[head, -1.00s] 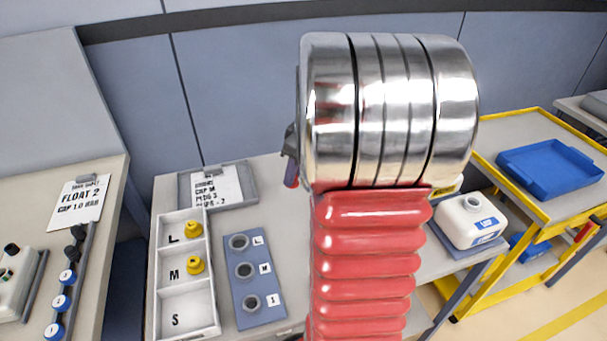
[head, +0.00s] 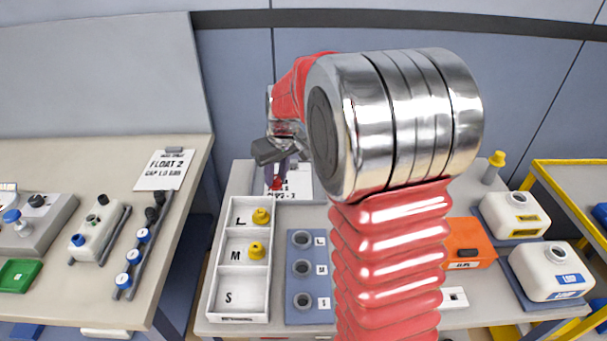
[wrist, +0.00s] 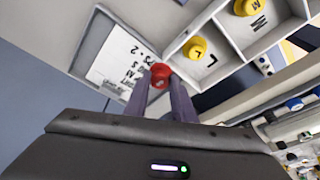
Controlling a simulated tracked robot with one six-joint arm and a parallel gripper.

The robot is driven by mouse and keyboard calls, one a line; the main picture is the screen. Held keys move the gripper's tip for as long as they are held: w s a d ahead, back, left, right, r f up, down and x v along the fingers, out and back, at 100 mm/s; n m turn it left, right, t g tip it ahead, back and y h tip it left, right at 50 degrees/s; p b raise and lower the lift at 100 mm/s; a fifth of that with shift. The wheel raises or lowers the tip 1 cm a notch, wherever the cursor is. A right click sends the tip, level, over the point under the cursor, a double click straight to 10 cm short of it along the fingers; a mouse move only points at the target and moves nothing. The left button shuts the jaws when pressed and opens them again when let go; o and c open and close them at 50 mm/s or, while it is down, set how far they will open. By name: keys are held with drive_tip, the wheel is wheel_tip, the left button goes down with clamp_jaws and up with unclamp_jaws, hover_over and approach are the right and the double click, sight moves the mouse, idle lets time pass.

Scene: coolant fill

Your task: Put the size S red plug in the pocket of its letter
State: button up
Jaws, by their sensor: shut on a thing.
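My gripper (wrist: 162,88) is shut on a red plug (wrist: 160,73), held between the fingertips in the wrist view. In the head view the gripper (head: 276,180) is at the back of the table, in front of the clipboard. The white tray (head: 238,316) has pockets lettered L, M and S. Yellow plugs lie in the L pocket (head: 261,216) and the M pocket (head: 256,250). The S pocket (head: 242,291) is empty. The plug is raised beyond the L end of the tray. Its size letter is too small to read.
A blue-grey block (head: 309,318) with three holes lettered L, M and S stands right of the tray. A clipboard (head: 298,181) lies behind. An orange box (head: 466,245) and white jugs (head: 553,270) stand at right. A gap separates the left bench (head: 180,215).

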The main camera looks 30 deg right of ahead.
drive_tip(key=w+a, duration=0.4)
drive_tip(key=a, duration=0.8)
drive_tip(key=shift+w+f+m, duration=0.25)
drive_tip(key=shift+f+m, duration=0.05)
drive_tip(key=shift+m, duration=0.1)
drive_tip(key=shift+a, duration=0.1)
